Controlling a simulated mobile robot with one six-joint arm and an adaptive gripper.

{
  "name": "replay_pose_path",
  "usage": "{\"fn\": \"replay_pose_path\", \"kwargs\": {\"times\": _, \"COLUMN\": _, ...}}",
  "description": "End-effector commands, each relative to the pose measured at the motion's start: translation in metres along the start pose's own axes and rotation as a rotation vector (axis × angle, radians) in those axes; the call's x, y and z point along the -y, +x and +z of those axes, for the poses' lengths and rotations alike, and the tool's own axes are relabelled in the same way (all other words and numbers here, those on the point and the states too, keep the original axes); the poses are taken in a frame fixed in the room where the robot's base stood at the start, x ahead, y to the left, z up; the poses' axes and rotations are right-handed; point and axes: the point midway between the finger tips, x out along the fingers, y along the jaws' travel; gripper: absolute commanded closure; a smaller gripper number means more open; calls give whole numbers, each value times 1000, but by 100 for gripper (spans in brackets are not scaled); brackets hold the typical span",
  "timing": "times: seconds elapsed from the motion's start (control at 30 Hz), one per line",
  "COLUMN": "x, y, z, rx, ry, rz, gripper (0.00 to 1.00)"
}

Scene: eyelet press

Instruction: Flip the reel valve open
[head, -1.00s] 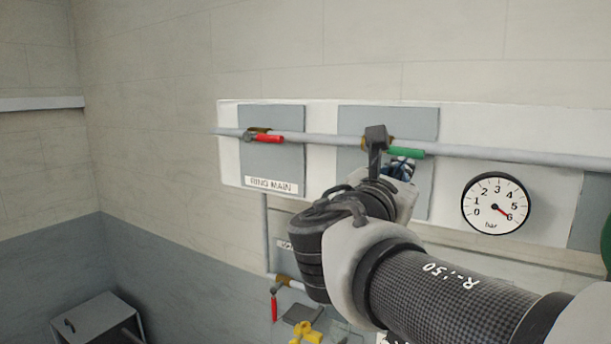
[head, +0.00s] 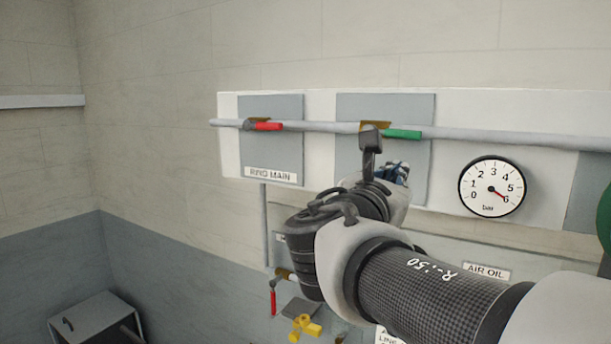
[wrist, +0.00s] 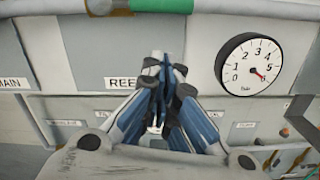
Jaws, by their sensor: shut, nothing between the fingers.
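The reel valve sits on the upper pipe, with a green handle (head: 402,134) lying along the pipe and pointing right. In the wrist view the green handle (wrist: 161,5) is at the top edge, cut off by the frame. A label reading "REE…" (wrist: 120,84) shows below it, its right part hidden by my fingers. My gripper (wrist: 168,62) is shut and empty, its fingertips below the handle and apart from it in the picture. In the head view my gripper (head: 394,172) also shows below the handle, partly hidden by my wrist.
A red-handled valve (head: 268,126) is on the same pipe (head: 320,127) above the "RING MAIN" label (head: 270,174). A pressure gauge (head: 491,186) is to the right, its needle near 6. Lower are another red handle (head: 273,302) and a yellow valve (head: 304,327).

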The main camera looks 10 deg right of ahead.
Motion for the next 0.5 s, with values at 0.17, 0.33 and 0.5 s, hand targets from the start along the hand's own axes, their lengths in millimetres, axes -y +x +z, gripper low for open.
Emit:
{"fn": "replay_pose_path", "kwargs": {"times": 0.17, "x": -2, "y": -43, "z": -4, "rx": -1, "ry": 4, "rz": 9, "gripper": 100}}
{"fn": "replay_pose_path", "kwargs": {"times": 0.33, "x": -1, "y": -76, "z": -4, "rx": -1, "ry": 2, "rz": 7, "gripper": 100}}
{"fn": "replay_pose_path", "kwargs": {"times": 0.5, "x": 0, "y": -94, "z": -3, "rx": -2, "ry": 1, "rz": 3, "gripper": 100}}
